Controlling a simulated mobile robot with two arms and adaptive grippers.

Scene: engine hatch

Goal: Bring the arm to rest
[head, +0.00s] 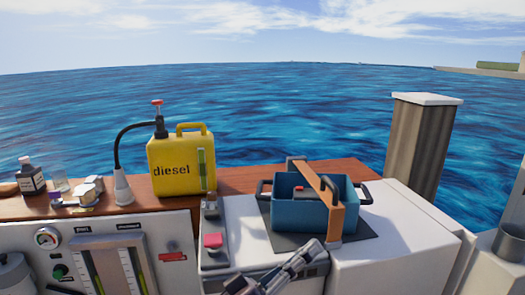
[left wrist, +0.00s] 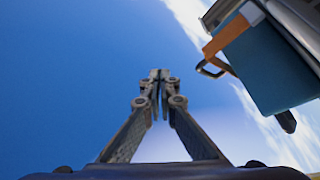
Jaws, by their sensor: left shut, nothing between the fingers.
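My left gripper (head: 316,247) shows at the bottom middle of the head view, in front of the white housing's front edge. Its fingers point up and to the right, below the blue bin. In the left wrist view the two fingers of this gripper (left wrist: 160,76) meet at their tips, with nothing between them. Behind them is mostly plain blue. The blue bin (head: 288,212) stands on a dark mat (head: 362,232) with an orange-brown strap (head: 322,195) across it. Part of the bin shows at the upper right of the left wrist view (left wrist: 268,72). My right gripper is not in view.
A yellow diesel can (head: 180,165) stands on the wooden top (head: 240,180). Bottles and small parts (head: 88,190) lie at the left. A gauge panel (head: 112,262) is at the lower left. A post (head: 420,145) rises at the right. White surface beside the mat is bare.

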